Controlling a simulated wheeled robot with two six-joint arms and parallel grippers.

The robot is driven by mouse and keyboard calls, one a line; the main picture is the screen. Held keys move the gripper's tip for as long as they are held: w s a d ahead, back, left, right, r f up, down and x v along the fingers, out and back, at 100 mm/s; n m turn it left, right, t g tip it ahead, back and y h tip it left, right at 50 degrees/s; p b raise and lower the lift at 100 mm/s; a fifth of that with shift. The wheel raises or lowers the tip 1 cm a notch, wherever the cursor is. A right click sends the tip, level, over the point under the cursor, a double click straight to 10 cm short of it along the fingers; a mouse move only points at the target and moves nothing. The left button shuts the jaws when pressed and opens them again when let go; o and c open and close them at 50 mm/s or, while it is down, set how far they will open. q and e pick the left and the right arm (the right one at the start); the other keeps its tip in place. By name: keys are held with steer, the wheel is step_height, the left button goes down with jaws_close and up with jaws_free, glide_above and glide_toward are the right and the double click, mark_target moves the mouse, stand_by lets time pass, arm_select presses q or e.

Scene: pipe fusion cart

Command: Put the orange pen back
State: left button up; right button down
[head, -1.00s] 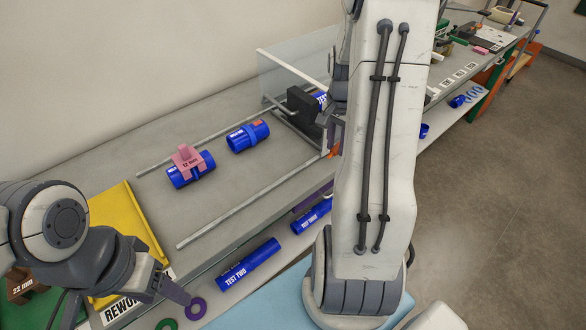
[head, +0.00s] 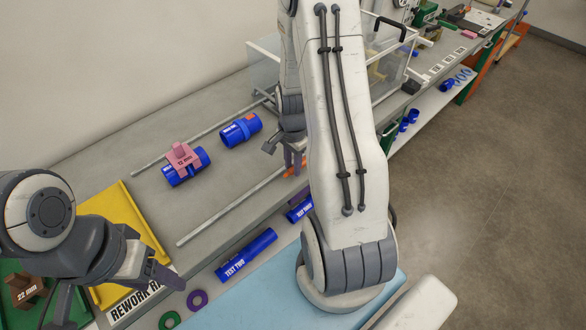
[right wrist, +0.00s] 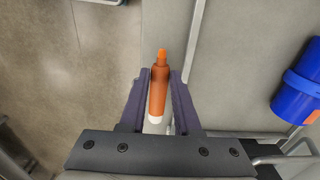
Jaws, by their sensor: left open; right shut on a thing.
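The orange pen (right wrist: 158,92) is between the two purple fingers of my right gripper (right wrist: 160,82) in the right wrist view. Its narrow tip points away from the gripper body and its white end lies near the palm. In the head view a little of the orange pen (head: 291,171) shows at the fingertips of my right gripper (head: 294,160), over the front edge of the bench; my arm hides much of this area. My left gripper (head: 118,292) is open and empty at the lower left, near the yellow tray.
A metal rail (head: 228,208) runs along the bench. A yellow tray (head: 136,222) is at left. Blue TEST TWO pipes (head: 246,255) lie on the lower shelf. A clear-panelled frame stands behind my right arm.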

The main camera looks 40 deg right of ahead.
steer(key=shift+f, duration=1.4)
steer(key=c, duration=0.9)
jaws_free()
step_height(320, 180, up, 11)
steer(key=shift+f+b, duration=0.2)
steer(key=shift+b, duration=0.35)
steer(key=shift+r, duration=0.75)
